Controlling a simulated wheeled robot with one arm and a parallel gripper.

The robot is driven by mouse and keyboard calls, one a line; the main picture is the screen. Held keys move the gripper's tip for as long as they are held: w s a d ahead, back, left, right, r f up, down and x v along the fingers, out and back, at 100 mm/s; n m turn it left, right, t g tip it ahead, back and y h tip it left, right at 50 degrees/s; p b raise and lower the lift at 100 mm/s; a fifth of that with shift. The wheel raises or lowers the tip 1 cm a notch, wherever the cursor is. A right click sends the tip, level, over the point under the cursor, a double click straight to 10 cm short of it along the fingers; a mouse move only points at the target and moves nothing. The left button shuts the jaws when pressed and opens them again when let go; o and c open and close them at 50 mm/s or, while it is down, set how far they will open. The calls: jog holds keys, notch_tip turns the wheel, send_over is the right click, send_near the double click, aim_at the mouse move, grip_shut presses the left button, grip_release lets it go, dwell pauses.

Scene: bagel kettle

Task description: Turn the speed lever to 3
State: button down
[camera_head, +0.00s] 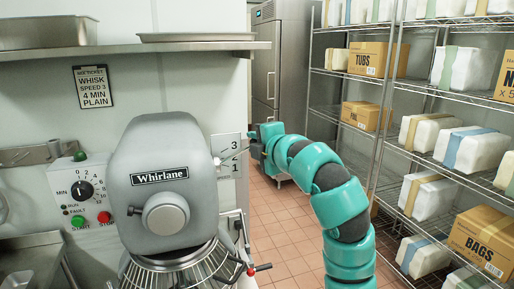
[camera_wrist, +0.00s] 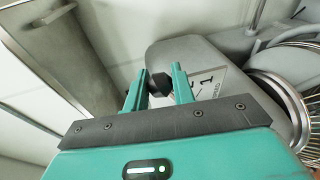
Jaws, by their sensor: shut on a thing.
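The grey Whirlane mixer (camera_head: 160,180) stands left of centre in the head view. On its right side is a pale speed plate (camera_head: 229,152) with a 3 towards the top and a 1 at the bottom. The thin speed lever (camera_head: 233,155) slants up and right across the plate; I cannot tell exactly which mark it points at. My gripper (camera_head: 256,150) is at the lever's outer end. In the wrist view, my gripper (camera_wrist: 158,82) is shut on the lever's black knob (camera_wrist: 158,86), and the plate (camera_wrist: 207,82) with its 1 shows just behind.
A wire guard (camera_head: 180,268) and a red-tipped handle (camera_head: 262,267) sit low on the mixer. A control box (camera_head: 84,195) is at left. A posted ticket (camera_head: 93,87) reads whisk, speed 3, 4 min, plain. Stocked wire shelves (camera_head: 385,120) stand right; the tiled floor between is clear.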

dwell(0.4)
jog(key=c, duration=1.2)
grip_release()
jog(key=shift+a, duration=0.1)
jog(key=shift+s+d+r, duration=0.1)
jog(key=shift+s+d, duration=0.2)
jog(key=shift+s, duration=0.15)
jog(key=shift+b+v, duration=2.15)
jog(key=shift+v, duration=6.05)
